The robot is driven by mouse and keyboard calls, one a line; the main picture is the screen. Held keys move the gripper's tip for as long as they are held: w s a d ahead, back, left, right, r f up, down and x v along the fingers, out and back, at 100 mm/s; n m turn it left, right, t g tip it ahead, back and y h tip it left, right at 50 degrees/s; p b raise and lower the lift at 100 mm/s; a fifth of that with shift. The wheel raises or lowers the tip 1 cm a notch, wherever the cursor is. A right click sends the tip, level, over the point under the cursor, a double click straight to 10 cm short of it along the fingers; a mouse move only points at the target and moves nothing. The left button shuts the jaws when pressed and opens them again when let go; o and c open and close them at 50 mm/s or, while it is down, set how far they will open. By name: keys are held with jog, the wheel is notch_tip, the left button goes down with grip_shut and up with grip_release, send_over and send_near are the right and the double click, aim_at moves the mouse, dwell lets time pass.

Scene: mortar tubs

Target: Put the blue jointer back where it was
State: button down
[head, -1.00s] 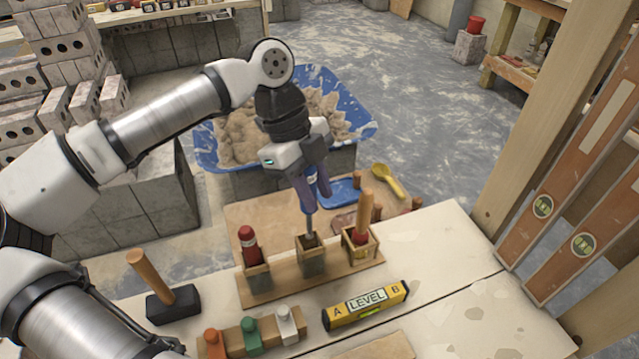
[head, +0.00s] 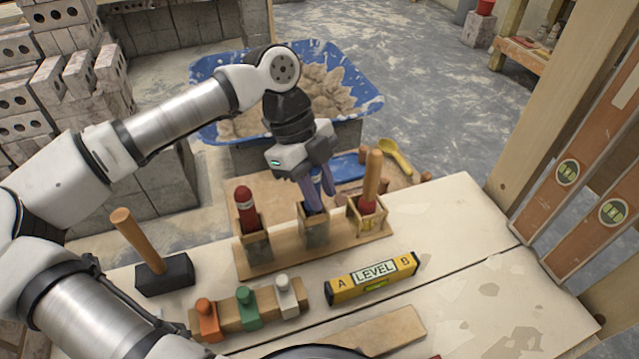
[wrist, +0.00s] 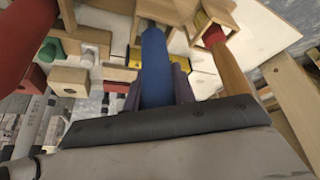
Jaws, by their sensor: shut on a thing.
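The blue jointer (wrist: 155,70) has a blue handle, held between the fingers of my gripper (head: 317,186). In the head view its handle (head: 316,187) is mostly hidden by the fingers. It stands upright over the middle box (head: 315,229) of a wooden rack (head: 285,257), its lower end in or at the box opening; I cannot tell how deep. The left box holds a red-handled tool (head: 246,207). The right box holds a tool with a wooden handle (head: 373,176) and red lower part.
A mallet (head: 152,256) stands left of the rack. In front are a block with orange, green and white pegs (head: 249,309) and a yellow level (head: 373,278). Behind are a blue mortar tub (head: 352,75) and a yellow scoop (head: 395,155). The table's right side is clear.

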jog(key=shift+f, duration=0.5)
jog(key=shift+f+b, duration=0.5)
jog(key=shift+b, duration=0.15)
jog(key=c, duration=1.1)
grip_release()
jog(key=shift+r, duration=0.15)
